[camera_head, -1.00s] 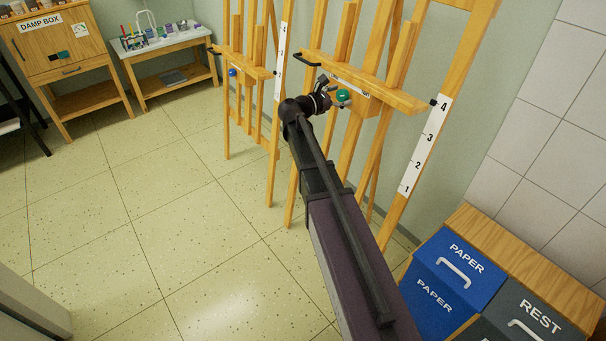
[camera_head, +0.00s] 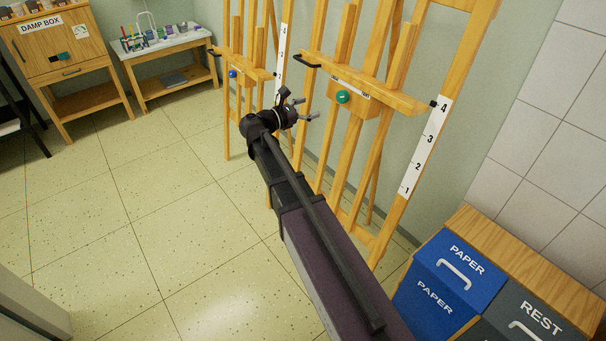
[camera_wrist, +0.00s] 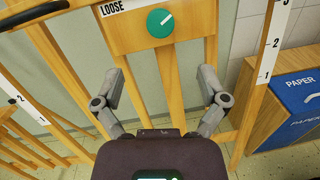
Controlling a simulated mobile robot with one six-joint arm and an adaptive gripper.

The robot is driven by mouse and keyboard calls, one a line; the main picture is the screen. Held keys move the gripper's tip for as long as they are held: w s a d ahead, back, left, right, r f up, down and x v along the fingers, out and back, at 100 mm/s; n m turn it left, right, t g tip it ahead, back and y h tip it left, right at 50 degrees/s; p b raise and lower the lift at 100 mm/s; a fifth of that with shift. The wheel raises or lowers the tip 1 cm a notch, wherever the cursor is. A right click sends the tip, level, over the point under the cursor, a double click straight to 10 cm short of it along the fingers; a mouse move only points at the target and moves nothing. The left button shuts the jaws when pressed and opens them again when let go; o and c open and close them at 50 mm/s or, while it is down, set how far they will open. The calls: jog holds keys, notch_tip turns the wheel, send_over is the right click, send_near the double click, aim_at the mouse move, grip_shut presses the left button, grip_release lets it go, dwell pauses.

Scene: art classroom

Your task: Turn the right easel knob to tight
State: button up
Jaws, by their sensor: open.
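The right easel (camera_head: 372,110) has a round green knob (camera_head: 343,97) on its wooden crosspiece. In the wrist view the knob (camera_wrist: 160,23) shows at the top centre, with a white line pointing up and to the right. A white label reading LOOSE (camera_wrist: 117,6) lies to its upper left; the label's other end is cut off. My gripper (camera_head: 308,108) is left of the knob in the head view, apart from it. In the wrist view my gripper (camera_wrist: 163,82) has its two grey fingers spread wide, with nothing between them, below the knob.
The left easel (camera_head: 246,80) carries a blue knob (camera_head: 233,73). Blue PAPER (camera_head: 450,275) and grey REST (camera_head: 535,318) bins stand at the lower right. A damp box (camera_head: 65,50) and a supply table (camera_head: 165,50) are at the back left. The tiled floor at left is clear.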

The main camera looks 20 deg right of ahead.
jog(key=s+a+f+m+g+y+p, duration=0.1)
jog(key=s+a+f+m+y+p, duration=0.1)
jog(key=s+m+y+p, duration=0.2)
jog(key=s+a+f+m+g+y+p, duration=0.2)
jog(key=s+m+y, duration=0.4)
jog(key=s, duration=0.3)
jog(key=s+a+f+m+g+y+p, duration=0.1)
jog(key=s+a+f+m+y+p, duration=0.1)
jog(key=s+a+m+y+p, duration=0.2)
jog(key=shift+s+a+f+m+y+p, duration=0.2)
jog(key=shift+s+m+y+p, duration=0.65)
jog(key=shift+s+m, duration=0.85)
